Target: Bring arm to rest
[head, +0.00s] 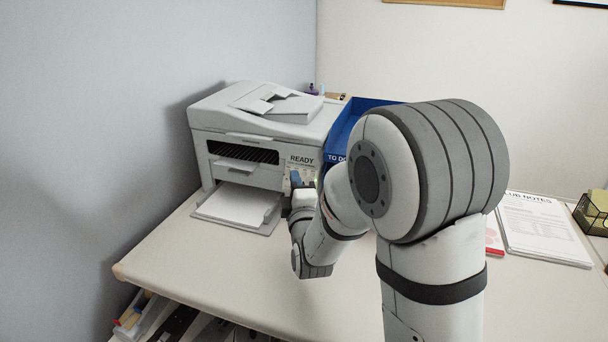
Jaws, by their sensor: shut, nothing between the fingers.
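My arm reaches out over the desk (185,275) from the right foreground, bent at a large joint. My gripper (297,180) is at the far end, small in the view, just in front of the printer's right front by the "READY" panel. It is shut and nothing shows in it. Its fingertips are partly hidden, and I cannot tell whether they touch the printer (235,140).
Paper (238,204) lies in the printer's lower tray. A blue "TO DO" tray (345,122) stands right of the printer, partly behind my arm. Printed sheets (545,230) and a dark mesh holder (592,210) are at the right. The desk's front left is clear.

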